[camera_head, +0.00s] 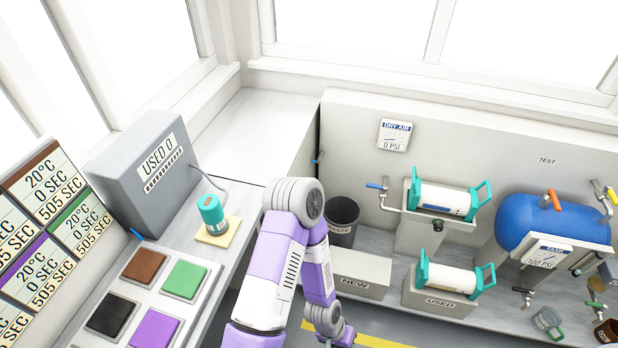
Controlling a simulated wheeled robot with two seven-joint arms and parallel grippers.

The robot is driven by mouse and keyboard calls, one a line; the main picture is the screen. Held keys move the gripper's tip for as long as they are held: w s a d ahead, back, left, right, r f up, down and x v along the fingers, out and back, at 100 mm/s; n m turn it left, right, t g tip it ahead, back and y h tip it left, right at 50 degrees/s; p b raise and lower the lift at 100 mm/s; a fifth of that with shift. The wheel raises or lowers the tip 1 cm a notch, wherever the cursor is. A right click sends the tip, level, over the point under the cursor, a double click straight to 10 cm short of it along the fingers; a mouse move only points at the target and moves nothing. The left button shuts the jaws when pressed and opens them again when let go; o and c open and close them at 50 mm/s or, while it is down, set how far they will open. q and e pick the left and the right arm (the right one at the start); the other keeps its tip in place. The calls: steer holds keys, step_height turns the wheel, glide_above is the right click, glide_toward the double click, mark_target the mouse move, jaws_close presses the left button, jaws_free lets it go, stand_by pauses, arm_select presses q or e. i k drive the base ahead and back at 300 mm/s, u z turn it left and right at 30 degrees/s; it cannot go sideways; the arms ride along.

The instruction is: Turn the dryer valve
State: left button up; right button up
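A white dryer cylinder with teal end frames (443,198) lies on an upper stand against the back wall. A second orange handle (555,199) stands on the blue tank. One of my purple and white arms rises from the bottom centre, bends at a grey elbow and comes down again to the bottom edge. Its gripper does not show, and it stands left of and apart from the dryer valve. My other arm is not in view.
A similar cylinder (447,278) sits on the stand marked USED (440,301), beside an empty-looking NEW stand (361,270). A dark waste bin (342,221) is behind my arm. The DRY AIR sign (394,134) reads 0 PSI. The blue tank (550,226) is at right.

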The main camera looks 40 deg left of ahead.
mark_target(384, 188)
steer(key=u, duration=0.7)
steer(key=i, duration=1.5)
